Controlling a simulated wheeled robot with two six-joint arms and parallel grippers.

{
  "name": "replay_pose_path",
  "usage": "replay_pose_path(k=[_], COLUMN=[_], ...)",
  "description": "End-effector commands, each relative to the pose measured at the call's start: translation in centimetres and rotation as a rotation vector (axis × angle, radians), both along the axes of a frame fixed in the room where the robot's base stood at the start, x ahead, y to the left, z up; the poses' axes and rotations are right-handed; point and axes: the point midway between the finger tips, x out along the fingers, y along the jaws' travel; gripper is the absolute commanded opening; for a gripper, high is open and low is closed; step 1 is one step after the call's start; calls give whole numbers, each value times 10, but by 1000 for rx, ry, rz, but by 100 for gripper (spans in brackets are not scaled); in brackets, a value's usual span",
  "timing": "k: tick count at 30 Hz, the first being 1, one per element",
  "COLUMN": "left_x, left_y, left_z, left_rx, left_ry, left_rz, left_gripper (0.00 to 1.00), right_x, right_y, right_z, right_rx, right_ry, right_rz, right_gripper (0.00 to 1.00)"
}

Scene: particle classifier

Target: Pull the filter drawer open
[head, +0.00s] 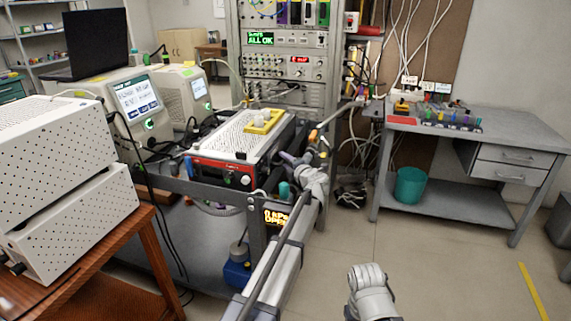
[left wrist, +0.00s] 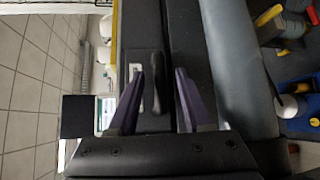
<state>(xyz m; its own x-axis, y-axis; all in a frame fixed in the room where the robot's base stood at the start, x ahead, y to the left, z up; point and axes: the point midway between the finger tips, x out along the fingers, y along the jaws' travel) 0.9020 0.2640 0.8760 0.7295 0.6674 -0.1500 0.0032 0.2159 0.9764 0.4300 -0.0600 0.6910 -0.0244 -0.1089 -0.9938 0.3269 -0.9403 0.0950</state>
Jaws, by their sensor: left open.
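In the left wrist view, a dark elongated handle (left wrist: 157,88) stands out from a black panel (left wrist: 185,30), which I take as the filter drawer's front. My left gripper (left wrist: 160,76) is open. One purple finger is on each side of the handle, with a visible gap on the right side. Whether the left finger touches the handle I cannot tell. In the head view, my left gripper (head: 294,157) is beside the right end of a white perforated instrument (head: 225,140). The drawer front cannot be made out there. My right gripper's fingers do not show.
A dark bench frame (head: 215,188) carries the instrument, close to my left arm. An orange display (head: 276,217) hangs below it. An equipment rack (head: 285,55) stands behind. A grey desk (head: 470,130) with drawers is on the right. The floor between is mostly clear.

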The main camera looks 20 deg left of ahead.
Motion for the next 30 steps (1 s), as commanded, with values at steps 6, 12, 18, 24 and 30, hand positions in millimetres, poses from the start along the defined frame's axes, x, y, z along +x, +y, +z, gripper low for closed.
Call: replay_pose_path(k=[6,12,18,24,30], left_x=[3,3,3,3,3], left_y=[2,2,2,2,2], left_z=[0,0,0,0,0], left_rx=[0,0,0,0,0], left_ry=[0,0,0,0,0], left_rz=[-2,-1,-1,-1,-1], left_gripper=[50,35,12,0,0], right_x=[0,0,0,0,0], right_y=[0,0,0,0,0], right_z=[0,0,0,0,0], right_rx=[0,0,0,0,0], right_ry=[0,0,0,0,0], right_rz=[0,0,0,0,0], right_gripper=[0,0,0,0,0])
